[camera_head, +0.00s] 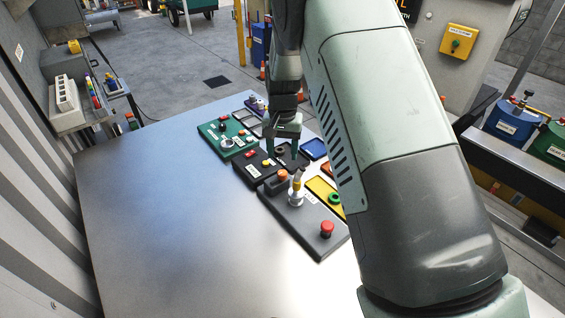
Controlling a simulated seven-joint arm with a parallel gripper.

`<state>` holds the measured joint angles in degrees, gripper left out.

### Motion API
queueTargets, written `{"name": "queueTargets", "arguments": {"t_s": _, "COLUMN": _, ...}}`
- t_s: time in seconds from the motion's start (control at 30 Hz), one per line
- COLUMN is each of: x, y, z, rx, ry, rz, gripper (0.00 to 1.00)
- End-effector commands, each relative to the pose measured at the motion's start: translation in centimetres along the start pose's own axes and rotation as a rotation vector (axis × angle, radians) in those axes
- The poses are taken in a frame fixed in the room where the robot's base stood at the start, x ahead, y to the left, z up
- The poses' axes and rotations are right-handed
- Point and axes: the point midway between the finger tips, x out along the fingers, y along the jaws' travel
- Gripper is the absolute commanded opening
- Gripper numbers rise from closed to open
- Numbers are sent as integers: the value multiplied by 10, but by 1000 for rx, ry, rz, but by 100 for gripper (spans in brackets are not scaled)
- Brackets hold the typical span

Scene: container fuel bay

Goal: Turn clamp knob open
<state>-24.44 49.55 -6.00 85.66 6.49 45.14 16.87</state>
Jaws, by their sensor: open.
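My gripper (282,150) points down over the dark panel (248,172) in the row of control panels on the table. Its two fingers are apart, with nothing visible between them. This panel carries small red and yellow parts, and a dark round knob (280,151) shows close to the fingers. I cannot tell whether the fingers touch it. A grey panel (312,232) in front has an orange part (283,175), an upright silver fitting (296,192) and a red button (327,229). Labels are too small to read, so I cannot tell which part is the clamp knob.
A green panel (206,128) with knobs lies behind the dark panel. Blue (314,148) and yellow (320,190) trays lie to the right, partly hidden by my arm. The metal table (160,220) is bare on the left. A corrugated wall (35,200) stands beyond its left edge.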

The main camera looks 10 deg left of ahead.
Motion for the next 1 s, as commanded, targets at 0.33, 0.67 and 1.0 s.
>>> {"name": "queueTargets", "arguments": {"t_s": 0.33, "x": -36, "y": 0, "z": 0, "rx": -1, "ry": 0, "rz": 1, "gripper": 56}}
{"name": "queueTargets", "arguments": {"t_s": 0.67, "x": -36, "y": 0, "z": 0, "rx": 0, "ry": -1, "rz": 1, "gripper": 56}}
{"name": "queueTargets", "arguments": {"t_s": 1.0, "x": -112, "y": 32, "z": 16, "rx": 4, "ry": 62, "rz": -35, "gripper": 56}}
